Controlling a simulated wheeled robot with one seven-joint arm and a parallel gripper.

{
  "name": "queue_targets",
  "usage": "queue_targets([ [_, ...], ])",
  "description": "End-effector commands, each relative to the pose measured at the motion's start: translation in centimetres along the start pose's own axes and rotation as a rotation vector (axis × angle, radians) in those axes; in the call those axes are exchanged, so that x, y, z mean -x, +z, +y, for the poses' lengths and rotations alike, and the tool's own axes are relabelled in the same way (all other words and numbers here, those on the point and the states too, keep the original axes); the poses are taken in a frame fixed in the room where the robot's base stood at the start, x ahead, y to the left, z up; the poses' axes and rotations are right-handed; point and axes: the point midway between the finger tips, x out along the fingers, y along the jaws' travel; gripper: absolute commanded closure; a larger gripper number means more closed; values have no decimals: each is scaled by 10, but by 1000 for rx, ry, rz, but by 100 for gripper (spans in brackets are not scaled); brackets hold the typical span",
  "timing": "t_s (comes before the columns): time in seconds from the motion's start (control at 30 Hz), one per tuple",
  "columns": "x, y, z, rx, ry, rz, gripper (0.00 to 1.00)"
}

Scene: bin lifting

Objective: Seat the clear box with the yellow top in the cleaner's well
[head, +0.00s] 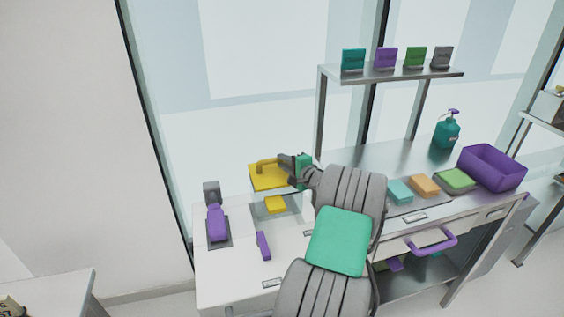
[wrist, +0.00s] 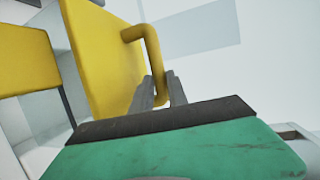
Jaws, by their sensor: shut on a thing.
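The yellow top (head: 262,180) of the clear box has a raised handle and is over the left part of the bench in the head view. My gripper (head: 281,160) is shut on this handle. The wrist view shows the two grey fingers of my gripper (wrist: 160,90) at the handle (wrist: 151,50), with the yellow top (wrist: 95,45) tilted in the picture. The box's clear walls are hard to make out. A smaller yellow block (head: 275,204) shows below the top; I cannot tell whether it is inside the box. I cannot make out the cleaner's well.
A purple-and-grey device (head: 217,222) and a purple piece (head: 263,246) are on the left bench. Right of my arm are teal, orange and green blocks (head: 424,186), a purple bin (head: 490,168) and a teal bottle (head: 446,133). A raised shelf (head: 400,74) holds several coloured cards.

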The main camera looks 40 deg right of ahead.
Motion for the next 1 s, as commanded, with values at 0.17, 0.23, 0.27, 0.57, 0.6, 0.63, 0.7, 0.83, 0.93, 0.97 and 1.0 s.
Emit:
queue_targets([
  [0.17, -4, 0, 20, 0, -2, -2, 100],
  [0.23, -6, 0, 26, 1, -2, -3, 100],
  [0.27, -7, 0, 29, 2, -2, -3, 100],
  [0.57, -14, -1, 60, 2, -2, -5, 100],
  [0.6, -14, -1, 64, 2, -2, -5, 100],
  [0.63, -15, -1, 67, 2, -2, -5, 100],
  [0.7, -16, -2, 74, 2, -3, -5, 100],
  [0.83, -19, -3, 87, 2, -3, -5, 100],
  [0.93, -21, -4, 97, 2, -3, -4, 100],
  [0.97, -21, -4, 100, 2, -3, -4, 100],
  [1.0, -22, -4, 104, 2, -3, -4, 100],
])
